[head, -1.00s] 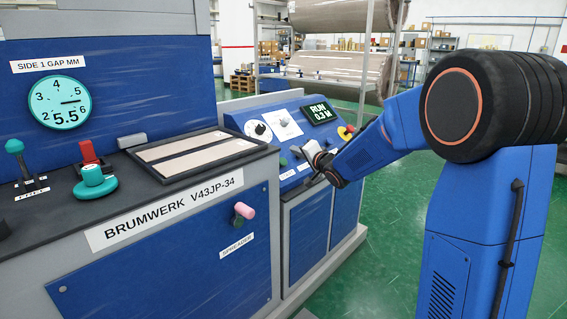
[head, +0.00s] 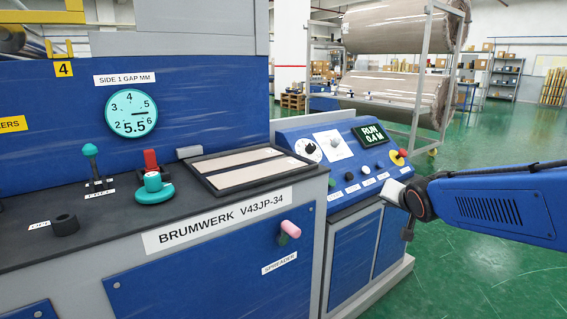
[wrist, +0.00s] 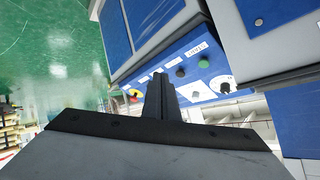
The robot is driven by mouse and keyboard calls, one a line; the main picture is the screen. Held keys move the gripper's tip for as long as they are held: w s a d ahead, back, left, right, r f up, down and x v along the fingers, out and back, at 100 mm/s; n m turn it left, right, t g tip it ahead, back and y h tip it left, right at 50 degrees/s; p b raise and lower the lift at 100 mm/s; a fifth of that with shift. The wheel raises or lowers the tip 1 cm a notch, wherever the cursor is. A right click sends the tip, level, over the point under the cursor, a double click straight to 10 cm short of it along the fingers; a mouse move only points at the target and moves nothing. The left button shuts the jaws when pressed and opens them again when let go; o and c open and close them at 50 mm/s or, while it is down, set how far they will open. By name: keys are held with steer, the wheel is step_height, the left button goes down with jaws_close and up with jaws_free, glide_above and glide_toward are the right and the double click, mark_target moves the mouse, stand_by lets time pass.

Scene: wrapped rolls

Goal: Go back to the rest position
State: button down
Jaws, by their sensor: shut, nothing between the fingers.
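My gripper (wrist: 160,92) shows in the wrist view as dark fingers closed together, with nothing between them. In the head view my blue arm comes in from the right edge, and its wrist end is in front of the right side of the blue control panel (head: 320,178). The fingertips are hard to make out there. The panel also shows in the wrist view (wrist: 203,38), beyond the fingers. Its display (head: 371,134) reads RUN 0.4 M. I cannot tell the exact gap between gripper and panel.
The BRUMWERK machine (head: 215,232) fills the left, with a teal lever (head: 90,152), a teal knob (head: 154,190), a framed tray (head: 196,172) and a round gauge (head: 131,113) reading 5.5. Wrapped rolls (head: 400,30) hang on a rack behind. Green floor (head: 470,270) is open at right.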

steer(key=s+f+n+g, duration=0.2)
steer(key=s+f, duration=0.1)
steer(key=s, duration=0.8)
steer(key=s+a+f+n+g, duration=0.1)
steer(key=s+f+n+g, duration=0.1)
steer(key=s, duration=0.9)
steer(key=s+f+n+g, duration=0.2)
steer(key=s+f, duration=0.2)
steer(key=s, duration=0.7)
steer(key=shift+a+f+g+y, duration=0.2)
steer(key=shift+a+g+y, duration=0.1)
steer(key=shift+a+g, duration=0.1)
stand_by(0.5)
